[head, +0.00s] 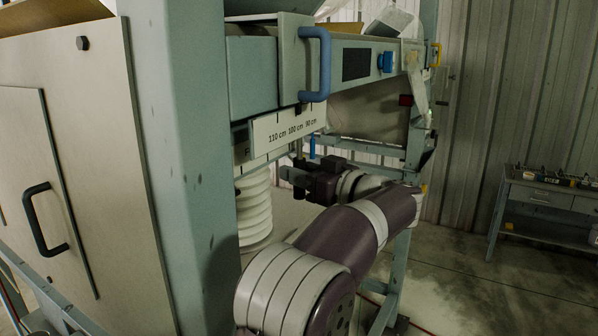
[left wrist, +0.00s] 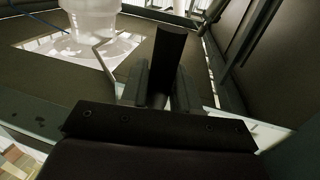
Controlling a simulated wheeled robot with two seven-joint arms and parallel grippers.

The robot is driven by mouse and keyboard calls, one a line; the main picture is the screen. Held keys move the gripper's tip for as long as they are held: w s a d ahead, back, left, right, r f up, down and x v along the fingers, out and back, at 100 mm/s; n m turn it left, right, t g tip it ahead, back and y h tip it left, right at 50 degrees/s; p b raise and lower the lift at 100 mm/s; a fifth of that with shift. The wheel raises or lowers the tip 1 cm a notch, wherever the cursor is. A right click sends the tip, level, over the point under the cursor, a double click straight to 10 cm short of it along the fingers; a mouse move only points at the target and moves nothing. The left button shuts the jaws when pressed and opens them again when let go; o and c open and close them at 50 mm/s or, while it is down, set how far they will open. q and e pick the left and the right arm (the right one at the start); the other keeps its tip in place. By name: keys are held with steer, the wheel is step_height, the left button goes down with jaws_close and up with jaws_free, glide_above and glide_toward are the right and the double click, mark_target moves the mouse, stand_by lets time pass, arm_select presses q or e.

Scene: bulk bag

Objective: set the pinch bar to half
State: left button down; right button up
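My left gripper (head: 290,176) reaches under the frame's crossbeam, in the middle of the head view, with its fingers pointing left. In the left wrist view, its two fingers (left wrist: 160,92) lie on either side of a dark upright bar (left wrist: 170,45), with no clear gap between them and it. I take this dark bar to be the pinch bar's handle; the rest of the pinch bar cannot be made out. A scale plate (head: 285,130) marked 110, 100 and 90 cm hangs just above the gripper. My right gripper is not in view.
A white ribbed spout (head: 255,208) hangs left of the gripper. A thick frame post (head: 190,160) stands nearer, on the left. A blue handle (head: 325,65) juts from the crossbeam above. A workbench (head: 545,200) stands at the far right, with open floor before it.

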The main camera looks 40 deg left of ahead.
arm_select(q)
steer(key=shift+s, duration=0.2)
steer(key=s+b, duration=0.3)
steer(key=s, duration=0.3)
steer(key=shift+s+d, duration=0.3)
steer(key=shift+d, duration=0.1)
steer(key=c, duration=1)
jaws_free()
steer(key=shift+w, duration=0.15)
steer(key=shift+o, duration=0.2)
steer(key=s+d+b, duration=0.1)
steer(key=d+b, duration=0.3)
steer(key=d, duration=0.8)
steer(key=shift+d+b, duration=0.3)
steer(key=shift+b, duration=0.1)
